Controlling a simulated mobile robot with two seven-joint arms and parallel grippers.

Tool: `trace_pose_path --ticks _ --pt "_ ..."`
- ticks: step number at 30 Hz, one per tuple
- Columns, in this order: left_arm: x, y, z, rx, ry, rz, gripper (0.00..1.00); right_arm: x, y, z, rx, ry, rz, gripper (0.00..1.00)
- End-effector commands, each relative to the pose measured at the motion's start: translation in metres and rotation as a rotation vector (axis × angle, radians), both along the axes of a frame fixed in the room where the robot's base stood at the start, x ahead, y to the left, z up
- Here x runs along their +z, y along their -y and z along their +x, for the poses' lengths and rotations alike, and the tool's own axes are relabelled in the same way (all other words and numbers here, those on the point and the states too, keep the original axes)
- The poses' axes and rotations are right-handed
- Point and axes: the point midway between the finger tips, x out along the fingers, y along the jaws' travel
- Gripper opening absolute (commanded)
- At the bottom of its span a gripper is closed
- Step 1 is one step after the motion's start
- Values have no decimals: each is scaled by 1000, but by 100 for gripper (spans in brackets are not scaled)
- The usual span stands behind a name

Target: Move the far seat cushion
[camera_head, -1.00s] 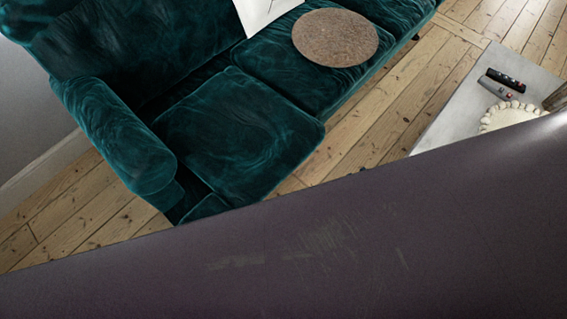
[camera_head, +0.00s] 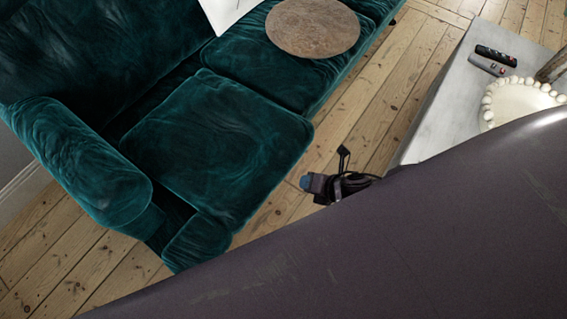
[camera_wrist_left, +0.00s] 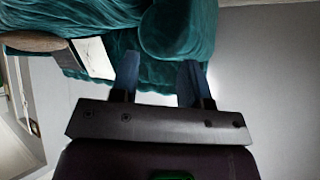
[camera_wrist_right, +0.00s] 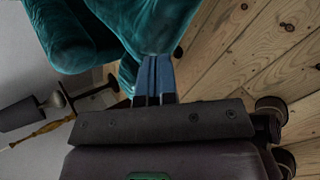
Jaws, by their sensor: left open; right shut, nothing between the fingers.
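A teal velvet sofa shows in the head view, with a near seat cushion (camera_head: 215,140) beside its armrest. The far seat cushion (camera_head: 255,78) lies beyond it, and a round brown disc (camera_head: 313,27) covers part of its top. My right gripper (camera_head: 306,184) is in front of the sofa, right of the near cushion's front corner and apart from the far cushion. Its blue fingers are shut and empty in the right wrist view (camera_wrist_right: 156,62), pointing at teal upholstery. My left gripper (camera_wrist_left: 158,65) is open and empty, facing the sofa; it does not show in the head view.
A pale low table (camera_head: 440,105) at the right bears remotes (camera_head: 496,56) and a beaded cream dish (camera_head: 520,100). Bare floorboards (camera_head: 375,110) run between sofa and table. A lamp (camera_wrist_right: 22,113) shows in the right wrist view.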

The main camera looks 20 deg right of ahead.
Motion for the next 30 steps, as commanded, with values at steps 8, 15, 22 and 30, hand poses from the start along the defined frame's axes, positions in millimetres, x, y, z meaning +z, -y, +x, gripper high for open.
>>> trace_pose_path --ticks 8,15,22,30 --pt "10 1 6 -2 20 -2 43 -32 20 -26 435 183 -438 0" --pt "9 2 6 -1 12 -3 43 -32 22 -25 656 314 -647 0" --pt "4 3 3 0 2 -4 43 -37 21 -23 708 341 -693 0" --pt "-17 3 -7 -2 -41 -4 43 -67 7 -2 707 334 -686 0"
